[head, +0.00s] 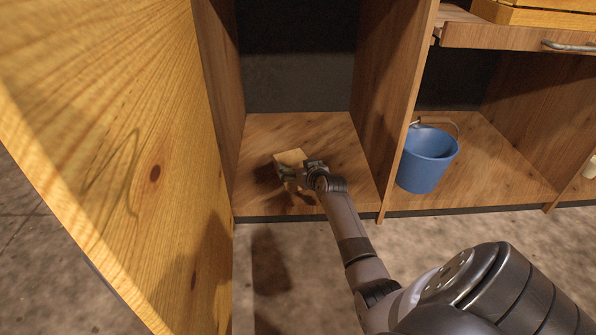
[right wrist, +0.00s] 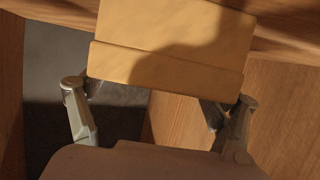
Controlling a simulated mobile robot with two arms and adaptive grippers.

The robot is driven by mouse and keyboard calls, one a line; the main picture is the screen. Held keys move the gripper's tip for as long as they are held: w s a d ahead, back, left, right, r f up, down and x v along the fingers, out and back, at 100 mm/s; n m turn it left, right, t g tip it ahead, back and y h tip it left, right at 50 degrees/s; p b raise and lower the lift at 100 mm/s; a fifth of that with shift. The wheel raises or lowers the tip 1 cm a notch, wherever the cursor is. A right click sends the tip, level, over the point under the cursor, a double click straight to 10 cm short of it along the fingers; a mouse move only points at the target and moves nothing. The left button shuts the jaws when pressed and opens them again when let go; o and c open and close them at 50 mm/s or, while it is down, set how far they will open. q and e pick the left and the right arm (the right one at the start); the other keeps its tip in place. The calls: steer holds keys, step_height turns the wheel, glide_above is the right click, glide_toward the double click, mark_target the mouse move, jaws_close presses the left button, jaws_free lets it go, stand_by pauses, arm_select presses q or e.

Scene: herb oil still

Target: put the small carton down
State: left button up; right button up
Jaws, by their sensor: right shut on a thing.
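The small carton (head: 289,157) is a plain tan box. In the head view it is inside the left wooden compartment, above or on its floor; I cannot tell whether it touches the floor. My right gripper (head: 291,175) is shut on it from the near side. In the right wrist view the carton (right wrist: 168,45) fills the top middle, between the two fingers of my right gripper (right wrist: 150,105). The carton hides part of the fingertips. My left gripper is not in view.
The compartment floor (head: 345,180) is bare around the carton. A wooden divider (head: 395,90) separates it from a compartment with a blue bucket (head: 428,160). A large wooden panel (head: 120,130) stands at the left. A drawer with a metal handle (head: 570,46) is at upper right.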

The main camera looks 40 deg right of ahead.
steer(key=o, duration=1.3)
steer(key=shift+o, duration=0.2)
steer(key=shift+s+r, duration=0.1)
steer(key=shift+r, duration=0.1)
steer(key=p+v, duration=0.8)
steer(key=v, duration=0.4)
steer(key=shift+p, duration=0.4)
steer(key=shift+f, duration=0.1)
